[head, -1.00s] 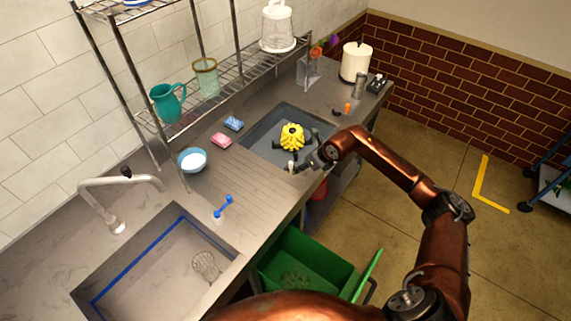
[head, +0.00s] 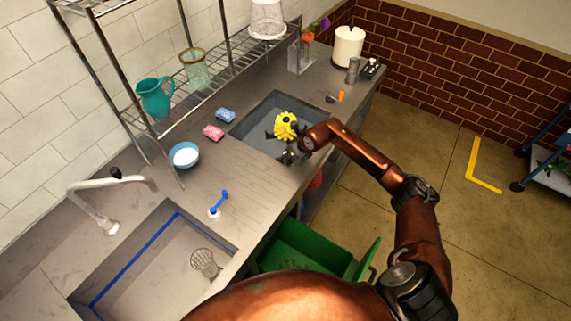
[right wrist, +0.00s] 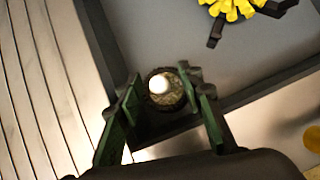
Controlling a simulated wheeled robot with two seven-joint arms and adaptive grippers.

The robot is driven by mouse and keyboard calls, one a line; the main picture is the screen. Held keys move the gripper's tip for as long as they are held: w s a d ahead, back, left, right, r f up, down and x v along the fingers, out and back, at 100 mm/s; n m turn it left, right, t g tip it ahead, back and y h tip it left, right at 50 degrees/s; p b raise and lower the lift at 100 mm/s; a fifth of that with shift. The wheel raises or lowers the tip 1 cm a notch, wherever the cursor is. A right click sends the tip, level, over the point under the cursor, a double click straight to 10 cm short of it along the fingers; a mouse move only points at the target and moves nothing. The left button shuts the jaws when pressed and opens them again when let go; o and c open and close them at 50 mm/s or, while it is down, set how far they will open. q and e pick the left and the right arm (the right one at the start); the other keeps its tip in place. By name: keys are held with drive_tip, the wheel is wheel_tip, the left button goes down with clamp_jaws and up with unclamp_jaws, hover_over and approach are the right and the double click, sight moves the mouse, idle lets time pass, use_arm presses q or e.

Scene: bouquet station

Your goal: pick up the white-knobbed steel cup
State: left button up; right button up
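The white-knobbed steel cup (right wrist: 174,98) is between the two fingers of my right gripper (right wrist: 160,92) in the right wrist view, with its round white knob facing the camera. The fingers stand close on both sides of its dark rim. I cannot tell whether they press on it. In the head view my right gripper (head: 290,157) is over the near edge of the grey basin (head: 252,134), and the cup is hidden or too small to make out there. My left gripper is not in view.
A yellow flower-like object (head: 285,125) with dark parts lies in the basin just beyond the gripper. A green bin (head: 300,245) stands below the counter edge.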

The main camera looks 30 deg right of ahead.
drive_tip(key=c, duration=0.7)
clamp_jaws()
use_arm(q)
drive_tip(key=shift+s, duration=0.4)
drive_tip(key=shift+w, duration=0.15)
use_arm(e)
drive_tip(key=shift+r, duration=0.1)
